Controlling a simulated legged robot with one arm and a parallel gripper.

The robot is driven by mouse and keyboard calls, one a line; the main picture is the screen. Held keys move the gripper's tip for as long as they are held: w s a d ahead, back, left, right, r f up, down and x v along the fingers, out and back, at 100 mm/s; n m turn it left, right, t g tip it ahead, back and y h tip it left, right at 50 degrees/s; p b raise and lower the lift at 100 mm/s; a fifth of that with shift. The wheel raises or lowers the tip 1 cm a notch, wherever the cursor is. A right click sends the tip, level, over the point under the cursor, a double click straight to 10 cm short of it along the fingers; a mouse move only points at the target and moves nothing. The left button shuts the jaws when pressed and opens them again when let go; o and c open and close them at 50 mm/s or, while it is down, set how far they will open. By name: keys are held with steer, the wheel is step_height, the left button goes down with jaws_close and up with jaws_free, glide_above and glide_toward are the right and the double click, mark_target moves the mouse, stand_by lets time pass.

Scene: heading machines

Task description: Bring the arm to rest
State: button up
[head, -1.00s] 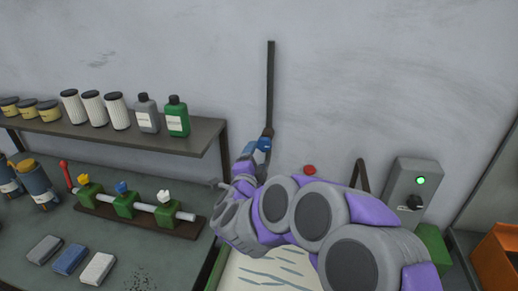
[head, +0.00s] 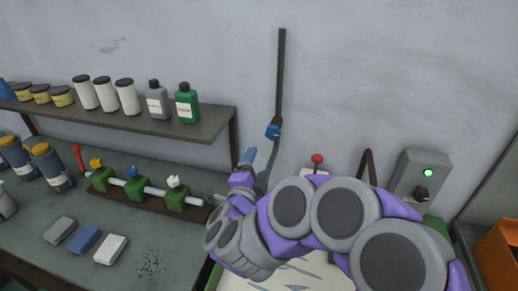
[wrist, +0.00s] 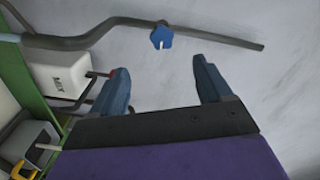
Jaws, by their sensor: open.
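My gripper (head: 250,160) is at the end of my purple and grey arm, which reaches forward over the right end of the bench in the head view. In the wrist view its two blue-grey fingers (wrist: 160,72) are spread apart with nothing between them. A blue knob (head: 273,131) sits on a dark upright pipe (head: 281,75) at the wall, a little beyond the fingers and apart from them. The knob also shows in the wrist view (wrist: 162,38), past the fingertips. My arm hides part of the machine below it.
A bench (head: 45,235) with green clamps (head: 135,189) on a rod lies left of my arm. A shelf (head: 140,120) with bottles and filters is above it. A red-topped lever (head: 317,159) and a grey control box (head: 418,176) stand right. A white box (wrist: 60,80) shows in the wrist view.

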steer(key=s+a+n+g+y, duration=0.3)
steer(key=s+n+g+y, duration=0.6)
steer(key=n, duration=0.3)
steer(key=s+d+f+n+g+h, duration=0.2)
steer(key=s+d+g, duration=0.3)
steer(key=s+d, duration=0.6)
steer(key=s+d+f+n+g+h, duration=0.2)
steer(key=s+d+g, duration=0.3)
steer(key=s+d, duration=0.6)
steer(key=s+f+h, duration=0.1)
steer(key=s, duration=0.7)
steer(key=shift+f+h, duration=0.3)
steer(key=shift+f, duration=0.1)
